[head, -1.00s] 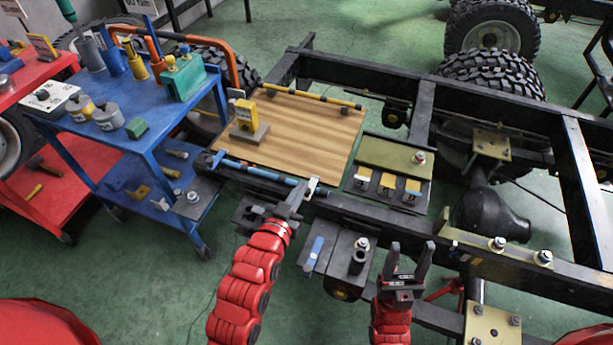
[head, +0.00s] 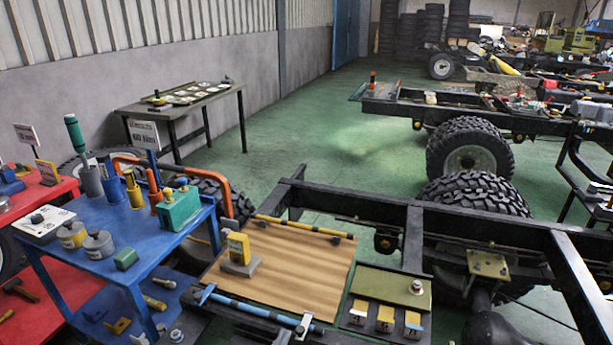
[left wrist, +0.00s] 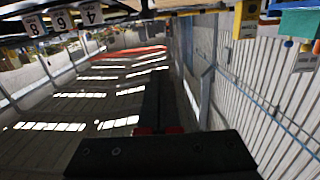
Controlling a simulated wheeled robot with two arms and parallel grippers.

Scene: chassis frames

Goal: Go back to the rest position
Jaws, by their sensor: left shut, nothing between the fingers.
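My left gripper (left wrist: 156,88) shows in the left wrist view as a dark narrow shape above a black bar. Its fingers are together with nothing between them. That view looks at the ceiling lights and the ribbed wall, and it is upside down. The head view shows neither of my grippers and neither arm. My right gripper is out of sight.
The chassis frame (head: 413,238) carries a wooden board (head: 290,265) with a yellow block (head: 239,248) on a grey base. A blue cart (head: 150,245) with tools stands left. A dark table (head: 178,105) stands by the wall. Green floor (head: 330,135) is clear between.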

